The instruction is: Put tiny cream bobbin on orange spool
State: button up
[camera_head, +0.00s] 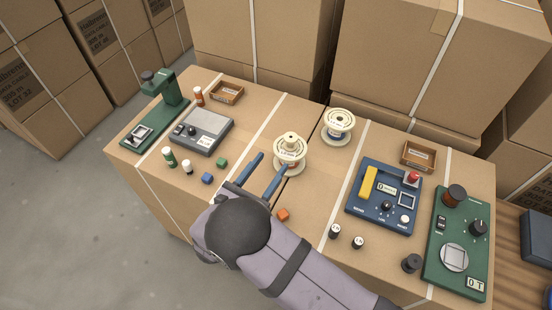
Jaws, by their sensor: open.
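A cream-flanged spool (289,162) stands upright at the middle of the box top, with a hint of orange between its flanges. A tiny cream bobbin (291,140) appears to sit on top of it, at its centre. A second cream-flanged spool (338,127), with dark blue between its flanges, stands behind and to the right. My gripper (273,163) has two blue fingers spread apart with nothing between them. Its fingertips are just to the left and front of the orange spool. I cannot tell whether they touch it.
A grey scale (203,131), a green press (161,104) and small cubes (207,178) are on the left. A blue panel (384,197) and a green panel (458,244) are on the right. An orange cube (282,215) lies beside my arm. Tall cartons stand behind.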

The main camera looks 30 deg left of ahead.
jog(key=shift+s, duration=0.65)
jog(key=w+d+r+m+g+h, duration=0.1)
jog(key=w+d+m+g+h, duration=0.35)
jog(key=d, duration=0.75)
jog(key=w+d+m+g+h, duration=0.1)
jog(key=d+m+g+h, duration=0.5)
jog(key=d, duration=0.6)
jog(key=s+d+m+g+y, duration=0.7)
jog(key=s+d+m+y, duration=0.4)
jog(key=m, duration=1.3)
jog(key=shift+s+d+r+m+y, duration=0.35)
jog(key=shift+s+d, duration=1.15)
jog(key=shift+d, duration=0.05)
jog(key=shift+r+g, duration=0.1)
jog(key=shift+g, duration=0.15)
